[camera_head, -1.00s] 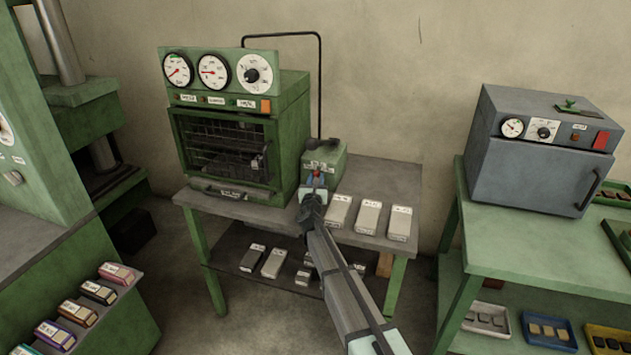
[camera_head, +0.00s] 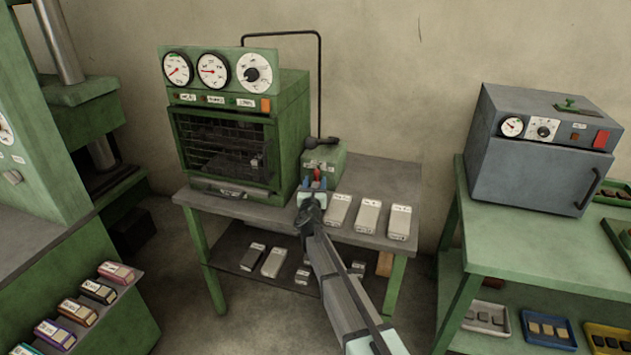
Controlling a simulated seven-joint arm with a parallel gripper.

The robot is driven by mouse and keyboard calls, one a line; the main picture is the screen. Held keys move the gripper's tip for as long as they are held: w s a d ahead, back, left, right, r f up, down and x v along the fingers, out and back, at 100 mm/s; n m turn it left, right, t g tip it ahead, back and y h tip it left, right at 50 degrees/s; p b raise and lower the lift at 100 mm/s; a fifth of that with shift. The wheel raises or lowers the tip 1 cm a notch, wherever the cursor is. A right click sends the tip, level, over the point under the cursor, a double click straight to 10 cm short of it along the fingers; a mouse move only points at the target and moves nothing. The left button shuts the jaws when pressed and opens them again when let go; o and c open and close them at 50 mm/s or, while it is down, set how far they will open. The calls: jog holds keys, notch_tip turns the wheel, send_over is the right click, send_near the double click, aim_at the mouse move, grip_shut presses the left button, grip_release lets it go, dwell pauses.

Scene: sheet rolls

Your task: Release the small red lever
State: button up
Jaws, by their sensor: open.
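The small red lever (camera_head: 317,174) stands at the front of a green box (camera_head: 325,160) on the middle table, right of the green caged machine. My gripper (camera_head: 316,185) is at the lever, with its open jaws on either side of it. Whether a finger touches the lever is too small to tell. My gripper and wrist hide the lever's lower part.
The green caged machine (camera_head: 225,145) with three dials stands close on the left. Several pale blocks (camera_head: 367,217) lie on the table to the right of my gripper. A bent dark pipe (camera_head: 319,85) rises behind the green box. A grey oven (camera_head: 540,150) stands on the right-hand bench.

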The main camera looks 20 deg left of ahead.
aim_at(315, 174)
jog(key=v, duration=1.1)
jog(key=shift+s+d, duration=0.1)
jog(key=shift+r, duration=0.1)
jog(key=a+m+h, duration=0.1)
jog(key=h, duration=0.1)
jog(key=a+r+m+h, duration=0.1)
jog(key=a+h, duration=0.1)
jog(key=a+r+m+h, duration=0.1)
jog(key=a+m, duration=0.1)
jog(key=shift+a+r+h, duration=0.2)
jog(key=shift+a+h, duration=0.05)
jog(key=shift+h, duration=0.15)
jog(key=shift+a+g+h, duration=0.2)
jog(key=shift+g+h, duration=0.1)
jog(key=shift+g, duration=0.1)
jog(key=w, duration=0.4)
jog(key=w+d, duration=0.1)
jog(key=w, duration=0.4)
jog(key=w+d, duration=0.1)
jog(key=w, duration=0.3)
jog(key=shift+w+d, duration=0.15)
jog(key=shift+w, duration=0.05)
jog(key=shift+c, duration=0.3)
